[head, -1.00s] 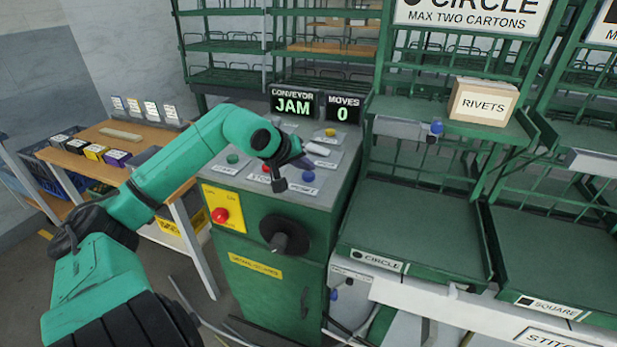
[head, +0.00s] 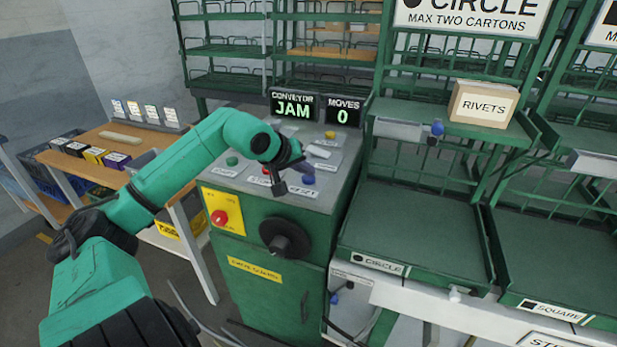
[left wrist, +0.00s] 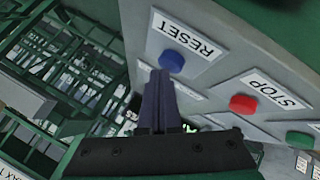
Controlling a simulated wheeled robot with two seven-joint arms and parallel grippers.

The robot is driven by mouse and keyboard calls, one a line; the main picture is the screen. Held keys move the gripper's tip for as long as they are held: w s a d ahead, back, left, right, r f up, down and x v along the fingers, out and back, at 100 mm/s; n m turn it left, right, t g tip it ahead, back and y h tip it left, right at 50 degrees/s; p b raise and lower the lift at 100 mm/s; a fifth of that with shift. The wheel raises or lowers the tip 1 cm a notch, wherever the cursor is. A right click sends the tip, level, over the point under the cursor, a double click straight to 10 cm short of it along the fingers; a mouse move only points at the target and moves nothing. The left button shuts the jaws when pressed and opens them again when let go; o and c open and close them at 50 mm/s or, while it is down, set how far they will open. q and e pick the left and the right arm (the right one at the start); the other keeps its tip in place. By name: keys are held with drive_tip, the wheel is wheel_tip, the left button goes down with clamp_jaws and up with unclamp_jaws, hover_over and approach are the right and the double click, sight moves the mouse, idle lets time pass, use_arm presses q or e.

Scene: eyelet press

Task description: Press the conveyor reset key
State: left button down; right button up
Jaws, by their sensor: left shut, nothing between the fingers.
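The blue reset key (head: 308,179) is on the sloped top of the green control cabinet, at the right of the front row of keys. In the left wrist view the key (left wrist: 171,61) sits on a white plate reading RESET (left wrist: 189,47). My left gripper (head: 300,163) is over the panel beside the key. In the left wrist view its shut, empty fingers (left wrist: 161,78) point at the panel, with the tips close to the blue key. I cannot tell whether they touch it. The display (head: 293,106) reads CONVEYOR JAM. My right gripper is not in view.
A red stop key (left wrist: 243,104) and a green key (left wrist: 300,140) lie alongside the reset key. A yellow key (head: 330,134) is farther back. A red knob (head: 219,217) and black hub (head: 285,238) are on the cabinet front. The MOVES display (head: 343,112) reads 0. Green racks stand right.

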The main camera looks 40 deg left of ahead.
sight(306, 179)
use_arm(q)
drive_tip(key=shift+f+b, duration=0.3)
drive_tip(key=shift+b, duration=0.05)
idle(0.6)
drive_tip(key=shift+r+p, duration=0.3)
drive_tip(key=shift+r, duration=0.65)
drive_tip(key=shift+r, duration=0.1)
drive_tip(key=shift+r+p, duration=1.25)
drive_tip(key=shift+r, duration=1.2)
drive_tip(key=shift+f, duration=0.1)
